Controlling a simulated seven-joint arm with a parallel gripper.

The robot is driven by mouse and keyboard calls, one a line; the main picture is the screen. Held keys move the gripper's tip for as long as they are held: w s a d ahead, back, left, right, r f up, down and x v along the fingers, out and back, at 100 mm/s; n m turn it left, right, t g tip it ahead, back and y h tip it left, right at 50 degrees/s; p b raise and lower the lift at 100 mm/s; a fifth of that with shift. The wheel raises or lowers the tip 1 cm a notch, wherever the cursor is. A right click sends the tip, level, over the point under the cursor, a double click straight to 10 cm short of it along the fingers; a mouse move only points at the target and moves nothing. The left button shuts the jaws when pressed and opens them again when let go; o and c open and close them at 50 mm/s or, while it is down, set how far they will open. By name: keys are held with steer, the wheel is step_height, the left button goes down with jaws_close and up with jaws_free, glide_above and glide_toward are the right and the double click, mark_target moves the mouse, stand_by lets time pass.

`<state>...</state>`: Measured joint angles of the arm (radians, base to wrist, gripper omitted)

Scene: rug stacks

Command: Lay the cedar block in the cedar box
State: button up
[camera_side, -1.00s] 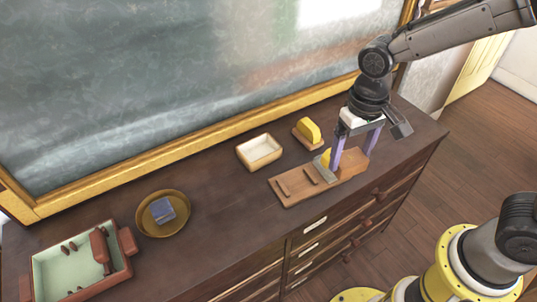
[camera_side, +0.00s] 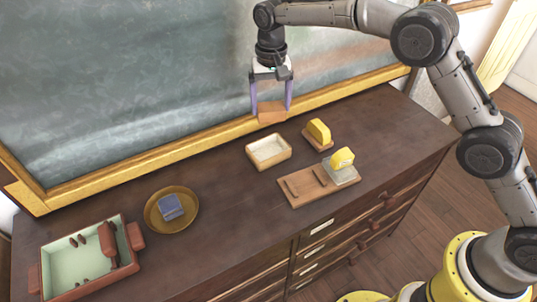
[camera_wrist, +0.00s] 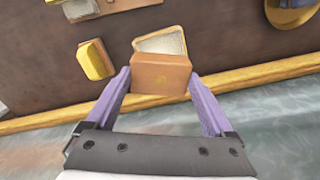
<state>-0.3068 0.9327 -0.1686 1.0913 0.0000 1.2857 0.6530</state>
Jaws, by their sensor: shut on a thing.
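The cedar block (camera_side: 271,116) is a brown wooden block held between the two purple fingers of my gripper (camera_side: 270,109), up in the air in front of the chalkboard frame. In the wrist view the block (camera_wrist: 162,78) sits level between the fingertips, with a small mark on its face. The cedar box appears to be the small open wooden box (camera_side: 273,163) with a pale inside on the dresser top. It looks empty. In the wrist view the held block hides part of this box (camera_wrist: 160,36). The block is apart from the box, above and behind it.
A wooden board (camera_side: 293,196) with slats and a yellow-topped piece (camera_side: 341,160) lies right of the box. Another yellow piece (camera_side: 318,131) sits on a small wooden base behind. A brass dish (camera_side: 154,222) holds a blue block; a red-brown, green-lined box (camera_side: 96,287) stands far left.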

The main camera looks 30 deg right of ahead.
mark_target(269, 104)
steer(key=f, duration=0.7)
steer(key=w+f, duration=0.1)
steer(key=f, duration=0.3)
steer(key=shift+w, duration=0.1)
steer(key=shift+f, duration=2.2)
steer(key=shift+f, duration=0.1)
steer(key=o, duration=1.1)
step_height(269, 104, up, 12)
steer(key=shift+f, duration=0.15)
steer(key=shift+r, duration=0.3)
